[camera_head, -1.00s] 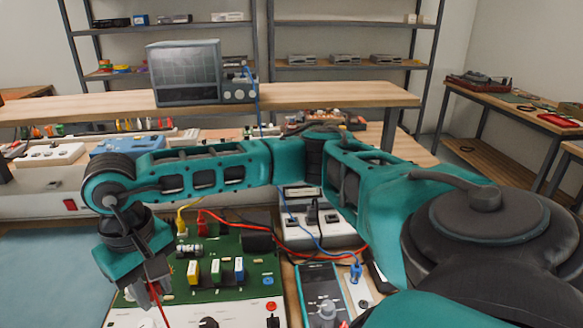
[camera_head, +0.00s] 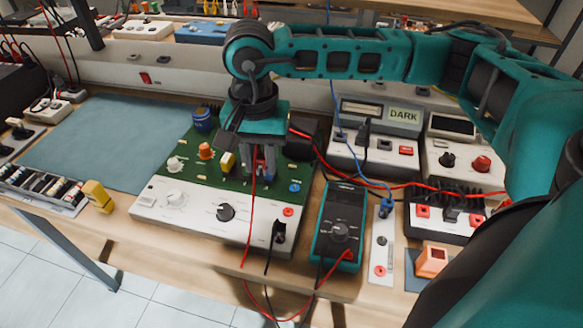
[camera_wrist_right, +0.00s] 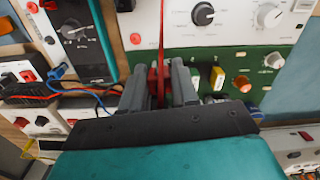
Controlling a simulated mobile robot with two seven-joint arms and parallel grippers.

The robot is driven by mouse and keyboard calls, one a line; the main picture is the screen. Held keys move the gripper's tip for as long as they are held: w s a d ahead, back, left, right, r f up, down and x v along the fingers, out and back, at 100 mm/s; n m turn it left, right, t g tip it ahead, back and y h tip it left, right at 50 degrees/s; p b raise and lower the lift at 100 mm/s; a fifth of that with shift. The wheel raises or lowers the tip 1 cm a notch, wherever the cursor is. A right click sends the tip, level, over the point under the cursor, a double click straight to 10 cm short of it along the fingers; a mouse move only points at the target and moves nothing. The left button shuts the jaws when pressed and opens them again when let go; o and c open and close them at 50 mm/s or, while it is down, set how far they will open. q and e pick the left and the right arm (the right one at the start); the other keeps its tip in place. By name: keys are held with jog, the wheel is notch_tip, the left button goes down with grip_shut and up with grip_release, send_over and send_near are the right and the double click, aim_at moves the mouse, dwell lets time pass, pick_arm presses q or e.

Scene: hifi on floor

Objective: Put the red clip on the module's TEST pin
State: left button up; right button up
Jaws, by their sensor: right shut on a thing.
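The module is a green circuit board (camera_head: 218,184) with a white front panel (camera_head: 190,216) carrying knobs and sockets; it also shows in the right wrist view (camera_wrist_right: 235,22). My right gripper (camera_head: 258,172) points down over the right part of the board. In the right wrist view its two grey fingers (camera_wrist_right: 160,85) are shut on the red clip (camera_wrist_right: 157,76), and a red lead rises from it. The clip is mostly hidden by the fingers in the head view. I cannot make out the TEST pin or whether the clip touches anything. My left gripper is not in view.
A teal multimeter (camera_head: 340,225) stands right of the module, with red and black leads around it. Bench instruments (camera_head: 372,140) and a blue lead (camera_head: 370,178) lie behind and right. A blue-grey mat (camera_head: 110,140) to the left is clear.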

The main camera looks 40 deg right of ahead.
jog(key=m, duration=0.4)
jog(key=shift+s+d+f+m, duration=0.25)
jog(key=shift+d+f+m, duration=0.05)
jog(key=shift+m, duration=0.1)
jog(key=m, duration=0.4)
jog(key=m+b, duration=0.5)
jog(key=m, duration=1.8)
send_over(288, 211)
jog(key=shift+f, duration=4.2)
jog(key=shift+b, duration=0.6)
jog(key=shift+f+b, duration=0.8)
